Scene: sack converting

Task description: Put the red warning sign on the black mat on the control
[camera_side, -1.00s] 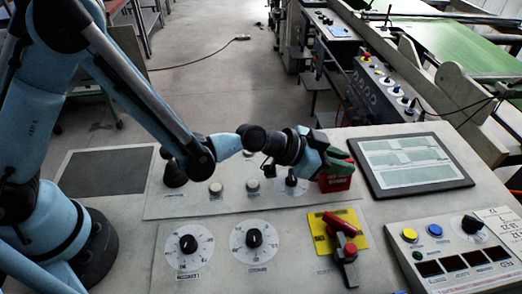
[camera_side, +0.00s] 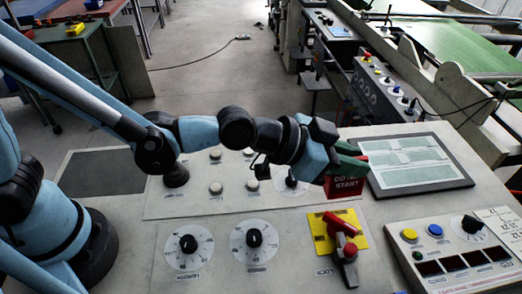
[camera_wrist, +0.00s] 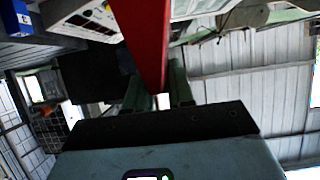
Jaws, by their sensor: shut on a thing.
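The red warning sign (camera_side: 343,187), with white "DO NOT START" lettering facing the side camera, is in my gripper (camera_side: 350,163). Its green fingers are shut on the sign's upper part. I cannot tell whether its lower edge is clear of the panel. In the wrist view the red sign (camera_wrist: 148,35) extends from between the fingers (camera_wrist: 160,90), seen nearly edge-on. The black mat (camera_side: 103,172) lies flat and bare at the left of the grey control desk (camera_side: 130,222), well to the left of my gripper.
A dark-framed screen (camera_side: 415,190) lies just right of the sign. Black knobs (camera_side: 187,243) and pale buttons (camera_side: 215,188) stand between mat and gripper. A red-handled switch on a yellow plate (camera_side: 322,240) is in front. A button box (camera_side: 450,252) occupies the front right.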

